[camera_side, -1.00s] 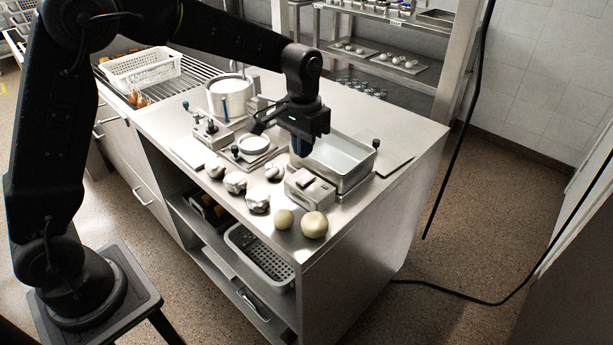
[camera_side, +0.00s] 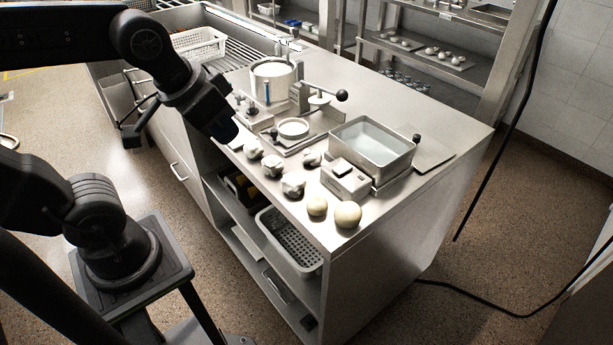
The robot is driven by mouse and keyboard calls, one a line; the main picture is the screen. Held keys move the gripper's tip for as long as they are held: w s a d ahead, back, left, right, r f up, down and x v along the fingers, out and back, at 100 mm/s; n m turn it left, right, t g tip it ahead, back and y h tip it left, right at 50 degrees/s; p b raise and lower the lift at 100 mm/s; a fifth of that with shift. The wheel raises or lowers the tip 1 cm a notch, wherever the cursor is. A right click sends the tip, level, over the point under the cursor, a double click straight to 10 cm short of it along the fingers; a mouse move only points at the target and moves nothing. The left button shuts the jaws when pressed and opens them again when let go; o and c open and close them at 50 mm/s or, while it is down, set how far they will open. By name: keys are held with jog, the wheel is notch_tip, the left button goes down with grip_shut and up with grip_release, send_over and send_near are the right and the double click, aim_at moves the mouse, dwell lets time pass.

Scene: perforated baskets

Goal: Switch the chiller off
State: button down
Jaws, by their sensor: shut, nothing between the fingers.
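A steel tank (camera_side: 408,160) with pale liquid in it stands at the right of the bench and seems to be the chiller. A small metal control box (camera_side: 345,182) sits against its front, with a light rocker-like key (camera_side: 342,167) on top. Whether the key is on or off is too small to tell. My gripper (camera_side: 229,134) is at the left front edge of the bench, pointing down and right. It is shut and empty, well apart from the control box.
Pale lumps (camera_side: 293,186) and two smooth balls (camera_side: 347,214) lie along the front edge, near the box. A small round dish (camera_side: 293,128), a pot (camera_side: 273,84) and a black-knobbed lever (camera_side: 341,95) stand behind. Bare bench lies at the back right.

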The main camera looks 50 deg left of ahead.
jog(key=shift+s+f, duration=0.3)
jog(key=shift+s, duration=0.45)
jog(key=w+r+g, duration=0.2)
jog(key=w+r, duration=0.2)
jog(key=w, duration=0.8)
jog(key=g, duration=0.3)
send_over(348, 164)
notch_tip(348, 164, down, 6)
jog(key=shift+f, duration=0.15)
notch_tip(348, 164, down, 14)
jog(key=shift+r, duration=0.1)
